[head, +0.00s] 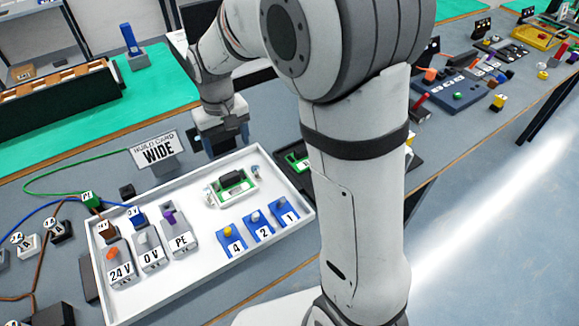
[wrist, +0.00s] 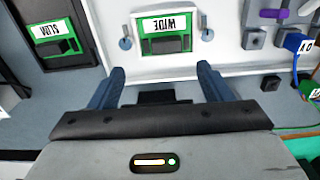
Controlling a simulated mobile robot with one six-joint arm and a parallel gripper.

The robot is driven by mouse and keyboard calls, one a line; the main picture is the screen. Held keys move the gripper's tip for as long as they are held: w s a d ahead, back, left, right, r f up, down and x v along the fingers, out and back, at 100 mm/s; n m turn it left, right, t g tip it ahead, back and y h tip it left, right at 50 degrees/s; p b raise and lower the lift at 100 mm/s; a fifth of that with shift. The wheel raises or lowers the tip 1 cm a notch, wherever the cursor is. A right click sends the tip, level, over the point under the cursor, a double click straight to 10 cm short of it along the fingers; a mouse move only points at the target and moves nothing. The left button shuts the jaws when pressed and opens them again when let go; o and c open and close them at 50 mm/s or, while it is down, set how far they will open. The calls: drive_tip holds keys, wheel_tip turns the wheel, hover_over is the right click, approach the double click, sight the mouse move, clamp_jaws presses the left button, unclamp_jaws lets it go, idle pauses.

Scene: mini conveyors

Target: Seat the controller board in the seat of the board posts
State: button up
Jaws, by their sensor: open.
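A green controller board labelled WIDE (wrist: 151,45) lies on the white tray between two silver posts, the left post (wrist: 126,43) and the right post (wrist: 207,34) in the wrist view. In the head view the board (head: 224,191) has a black block on top and a pale border, with a post at each side. I cannot tell whether it is fully down in the posts' seat. My gripper (head: 222,142) is open and empty, above the tray's back edge. In the wrist view its blue fingers (wrist: 160,85) point toward the board, apart from it.
A second green board labelled SLIM (wrist: 54,38) lies in a dark tray beside the white tray (head: 190,262). The tray also holds grey 24V, 0V and PE blocks (head: 150,248) and blue numbered blocks (head: 263,227). A WIDE card (head: 157,150) stands behind; cables lie left.

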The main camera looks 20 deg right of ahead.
drive_tip(key=s+d+r+m+t, duration=0.1)
drive_tip(key=s+d+r, duration=0.1)
drive_tip(key=s+d, duration=0.4)
drive_tip(key=s+d+r+m+t, duration=0.1)
drive_tip(key=s+d+r+m, duration=0.1)
drive_tip(key=s+d, duration=0.5)
drive_tip(key=s+r, duration=0.1)
drive_tip(key=s, duration=0.5)
drive_tip(key=shift+s+a, duration=0.1)
